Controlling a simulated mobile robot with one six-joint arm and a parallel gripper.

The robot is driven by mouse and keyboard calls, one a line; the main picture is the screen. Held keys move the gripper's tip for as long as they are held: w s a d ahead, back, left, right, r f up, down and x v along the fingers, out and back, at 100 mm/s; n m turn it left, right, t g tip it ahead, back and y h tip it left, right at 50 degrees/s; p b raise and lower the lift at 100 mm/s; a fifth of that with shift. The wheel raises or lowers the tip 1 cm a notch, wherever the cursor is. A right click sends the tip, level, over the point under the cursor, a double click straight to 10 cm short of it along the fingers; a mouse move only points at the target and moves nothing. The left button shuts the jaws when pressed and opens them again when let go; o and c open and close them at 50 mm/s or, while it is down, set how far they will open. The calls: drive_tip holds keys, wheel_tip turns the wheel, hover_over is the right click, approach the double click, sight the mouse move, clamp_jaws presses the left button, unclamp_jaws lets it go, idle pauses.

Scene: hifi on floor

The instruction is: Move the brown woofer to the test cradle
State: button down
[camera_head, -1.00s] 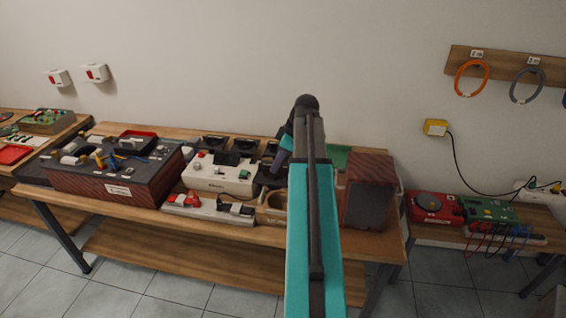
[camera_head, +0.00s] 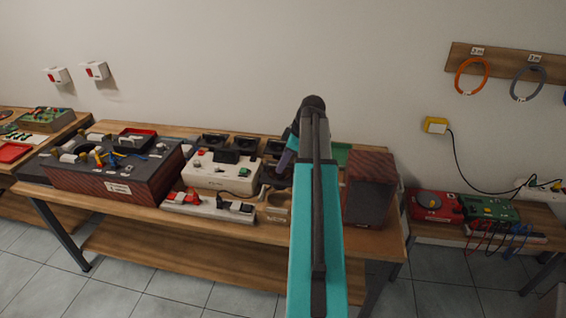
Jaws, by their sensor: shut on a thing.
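My gripper (camera_head: 271,178) shows only as a small dark shape below the wrist. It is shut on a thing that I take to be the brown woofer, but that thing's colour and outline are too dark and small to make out. A beige hollow-topped holder (camera_head: 277,207) stands at the bench's front edge, just below the gripper. It may be the test cradle; I cannot tell. My arm hides part of the bench to its right.
A dark red speaker box (camera_head: 369,190) stands right of my arm. A white unit (camera_head: 222,172) and a low white strip with red and black parts (camera_head: 208,206) stand to the left. A large box (camera_head: 116,178) with loose parts lies further left. Black holders (camera_head: 214,142) line the back.

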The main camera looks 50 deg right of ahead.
sight(283, 188)
drive_tip(key=shift+f+b, duration=0.35)
drive_tip(key=shift+f, duration=0.45)
drive_tip(key=shift+s, duration=0.1)
idle(0.9)
drive_tip(key=shift+f+b, duration=2.55)
drive_tip(key=shift+f, duration=2.3)
drive_tip(key=c, duration=1.7)
unclamp_jaws()
drive_tip(key=shift+f, duration=0.1)
drive_tip(key=shift+s, duration=0.1)
